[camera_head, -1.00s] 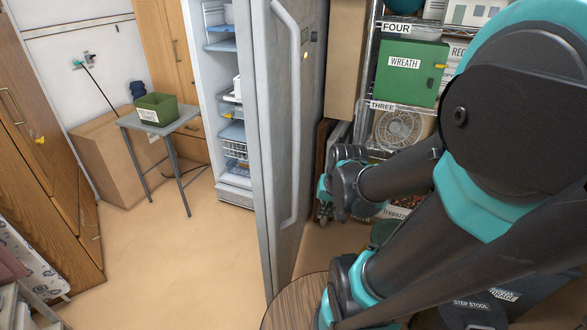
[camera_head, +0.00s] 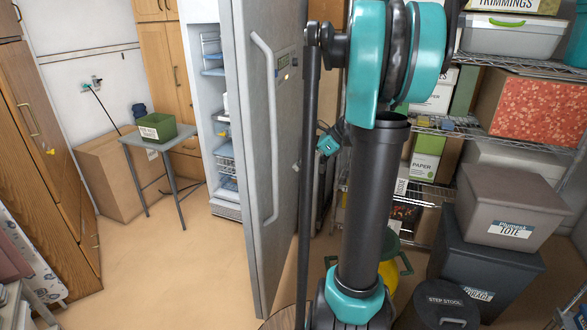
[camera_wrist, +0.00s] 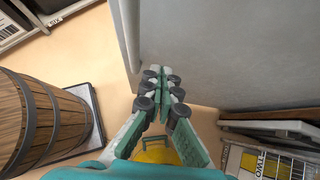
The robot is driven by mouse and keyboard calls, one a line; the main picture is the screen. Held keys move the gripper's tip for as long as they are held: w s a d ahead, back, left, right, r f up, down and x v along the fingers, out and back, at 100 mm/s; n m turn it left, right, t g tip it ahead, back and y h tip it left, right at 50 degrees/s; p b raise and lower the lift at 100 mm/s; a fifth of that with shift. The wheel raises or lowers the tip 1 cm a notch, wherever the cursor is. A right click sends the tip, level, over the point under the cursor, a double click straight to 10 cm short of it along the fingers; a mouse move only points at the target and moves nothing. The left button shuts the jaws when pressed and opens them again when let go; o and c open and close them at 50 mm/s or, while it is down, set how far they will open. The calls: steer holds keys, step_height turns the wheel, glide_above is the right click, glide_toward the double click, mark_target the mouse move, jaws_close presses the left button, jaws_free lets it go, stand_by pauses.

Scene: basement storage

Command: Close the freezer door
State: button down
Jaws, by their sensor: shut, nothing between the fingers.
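The freezer door (camera_head: 265,165) stands open in the head view, its grey outer face with the long vertical handle (camera_head: 266,130) turned towards me. Left of it the freezer's interior (camera_head: 222,130) shows shelves and a wire basket. In the wrist view the grey door (camera_wrist: 220,50) fills the upper right, with its edge running down left of the fingers. My gripper (camera_wrist: 163,72) is shut and empty, its fingers overlapping the door in that view. I cannot tell whether they touch it. In the head view my arm mostly hides the gripper.
A wooden barrel (camera_wrist: 38,120) stands left of the gripper in the wrist view. A small grey table (camera_head: 165,138) with a green bin (camera_head: 155,127) stands left of the freezer. Stacked totes (camera_head: 505,215) and shelving are at right. The floor (camera_head: 165,270) left of the door is clear.

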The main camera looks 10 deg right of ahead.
mark_target(265, 181)
steer(key=shift+w+a+f, duration=0.7)
steer(key=shift+a+f, duration=0.25)
steer(key=shift+a, duration=0.5)
steer(key=shift+w+a+f, duration=0.75)
steer(key=shift+a+f, duration=0.15)
steer(key=shift+a, duration=0.5)
steer(key=shift+w+a+f, duration=0.7)
steer(key=shift+a+f, duration=0.25)
steer(key=shift+a, duration=0.5)
steer(key=shift+a, duration=0.1)
